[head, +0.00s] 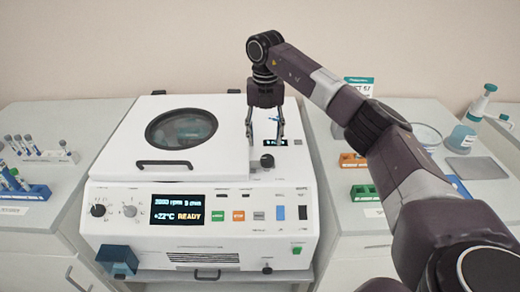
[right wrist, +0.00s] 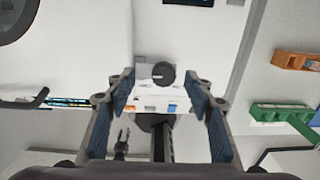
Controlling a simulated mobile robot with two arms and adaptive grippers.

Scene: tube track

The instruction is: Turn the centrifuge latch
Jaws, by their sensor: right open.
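The white centrifuge (head: 150,210) stands in the middle of the head view with its lid down. Its latch looks like a dark round knob (head: 267,160) on the top deck, right of the lid; the knob also shows in the right wrist view (right wrist: 164,74). My right gripper (head: 265,138) is open and empty, pointing down over the deck, with its fingers above and around the knob's place. In the right wrist view the knob appears between the two fingertips (right wrist: 162,80), with no contact visible. A small dark shape (right wrist: 122,143) there looks like my left gripper, its jaws too small to judge.
The lid handle (head: 164,163) lies left of the knob. The front panel display (head: 178,208) reads READY. Blue tube racks (head: 25,193) stand on the left bench. Orange (head: 352,160) and green (head: 364,192) racks stand on the right bench, beyond a gap.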

